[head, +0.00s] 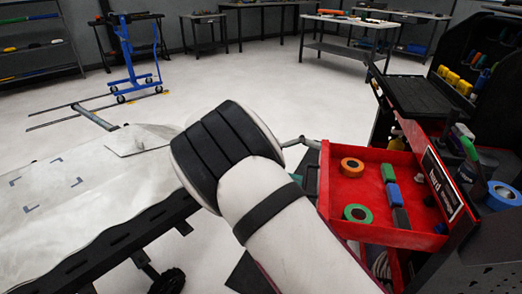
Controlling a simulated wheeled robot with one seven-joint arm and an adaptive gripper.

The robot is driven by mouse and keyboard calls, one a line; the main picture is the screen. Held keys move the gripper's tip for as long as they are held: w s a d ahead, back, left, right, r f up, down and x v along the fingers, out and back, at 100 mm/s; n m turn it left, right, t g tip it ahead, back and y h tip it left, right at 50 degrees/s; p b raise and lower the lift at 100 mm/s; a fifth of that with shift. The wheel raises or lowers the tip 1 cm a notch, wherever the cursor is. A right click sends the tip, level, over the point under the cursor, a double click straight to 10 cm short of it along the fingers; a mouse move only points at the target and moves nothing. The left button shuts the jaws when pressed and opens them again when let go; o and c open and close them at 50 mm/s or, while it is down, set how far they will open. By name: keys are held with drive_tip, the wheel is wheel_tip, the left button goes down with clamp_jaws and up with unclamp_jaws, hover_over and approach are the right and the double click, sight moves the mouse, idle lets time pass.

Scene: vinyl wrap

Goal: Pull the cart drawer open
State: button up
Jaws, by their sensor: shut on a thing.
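The cart (443,187) stands at the right, with its red drawer (352,188) pulled out to the left. Tape rolls and small blocks lie inside the drawer. A grey metal piece (298,142), which looks like the end of the drawer handle, sticks out at the drawer's far left corner. My white arm with black bands reaches up from the bottom and covers the area left of the drawer front. It hides most of the handle. My gripper is hidden behind the arm, so its hold on the handle does not show.
A large pale panel (90,185) on a dark stand fills the left side, close to my arm. A blue wheeled stand (130,60) is farther back. Workbenches (350,40) line the back wall. The white floor between is clear.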

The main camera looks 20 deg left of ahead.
drive_tip(key=shift+s+a+r, duration=0.1)
drive_tip(key=shift+a+r, duration=0.25)
drive_tip(key=shift+r, duration=0.25)
drive_tip(key=shift+a+r, duration=0.3)
drive_tip(key=shift+r, duration=0.3)
drive_tip(key=shift+c, duration=1.2)
drive_tip(key=shift+s+a, duration=0.1)
drive_tip(key=shift+a, duration=0.1)
drive_tip(key=c, duration=0.7)
drive_tip(key=shift+a+f, duration=0.1)
drive_tip(key=shift+a, duration=0.15)
drive_tip(key=c, duration=0.3)
drive_tip(key=f+v, duration=0.1)
drive_tip(key=v, duration=0.9)
drive_tip(key=shift+a+b, duration=0.25)
drive_tip(key=shift+b, duration=0.15)
drive_tip(key=shift+r, duration=0.1)
